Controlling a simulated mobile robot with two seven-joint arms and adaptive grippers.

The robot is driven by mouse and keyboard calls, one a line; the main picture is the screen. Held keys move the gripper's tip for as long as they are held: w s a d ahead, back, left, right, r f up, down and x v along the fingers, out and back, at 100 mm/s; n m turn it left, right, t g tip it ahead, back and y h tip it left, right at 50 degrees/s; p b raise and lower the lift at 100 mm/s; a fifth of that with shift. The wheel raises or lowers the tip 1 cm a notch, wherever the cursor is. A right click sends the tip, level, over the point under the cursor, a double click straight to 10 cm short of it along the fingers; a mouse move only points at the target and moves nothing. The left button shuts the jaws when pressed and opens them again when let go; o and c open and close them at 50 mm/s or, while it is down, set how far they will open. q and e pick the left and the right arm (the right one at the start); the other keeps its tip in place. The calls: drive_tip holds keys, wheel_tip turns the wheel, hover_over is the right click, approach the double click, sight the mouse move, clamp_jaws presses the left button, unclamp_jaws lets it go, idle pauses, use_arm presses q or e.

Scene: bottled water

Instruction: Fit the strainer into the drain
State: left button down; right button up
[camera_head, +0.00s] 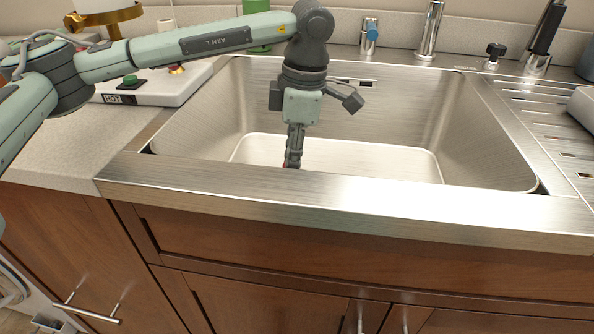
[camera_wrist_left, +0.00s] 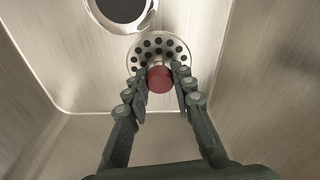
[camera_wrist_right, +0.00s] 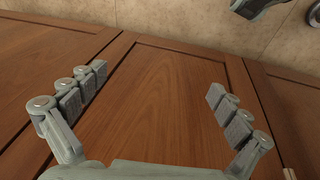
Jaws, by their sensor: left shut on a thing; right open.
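In the left wrist view the strainer (camera_wrist_left: 142,48) is a round metal disc with dark holes and a red knob (camera_wrist_left: 159,79) on top. My left gripper (camera_wrist_left: 160,82) is shut on the knob and holds the strainer inside the sink. The drain (camera_wrist_left: 122,10) is a dark round opening with a metal rim, just beyond the strainer at the top of that view. In the head view my left gripper (camera_head: 291,160) points down into the sink, its tips partly hidden by the front rim. My right gripper (camera_wrist_right: 150,98) is open and empty in front of wooden cabinet doors.
The steel sink (camera_head: 420,165) has steep walls and a raised front rim (camera_head: 350,190). A faucet (camera_head: 430,30) stands behind it. A ridged drainboard (camera_head: 545,120) lies to the right. A white hot plate (camera_head: 160,90) sits on the left counter.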

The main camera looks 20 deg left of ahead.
use_arm(q)
drive_tip(key=w+d+f, duration=0.1)
drive_tip(key=w+d, duration=0.1)
drive_tip(key=w+d+f, duration=0.2)
drive_tip(key=w+d+f+p, duration=0.1)
drive_tip(key=w+d+f, duration=0.1)
drive_tip(key=w, duration=0.1)
drive_tip(key=shift+d+f, duration=0.2)
drive_tip(key=shift+f, duration=0.05)
wheel_tip(320, 180, down, 3)
drive_tip(key=shift+a+r, duration=0.1)
drive_tip(key=shift+r, duration=0.1)
drive_tip(key=shift+f, duration=0.5)
drive_tip(key=shift+s, duration=0.1)
use_arm(e)
drive_tip(key=f, duration=0.3)
drive_tip(key=shift+s+a+f, duration=0.1)
drive_tip(key=shift+a+f, duration=0.1)
drive_tip(key=shift+f, duration=0.1)
use_arm(q)
drive_tip(key=c, duration=1.3)
unclamp_jaws()
drive_tip(key=shift+f, duration=0.15)
use_arm(e)
drive_tip(key=shift+r, duration=0.1)
drive_tip(key=shift+d, duration=0.1)
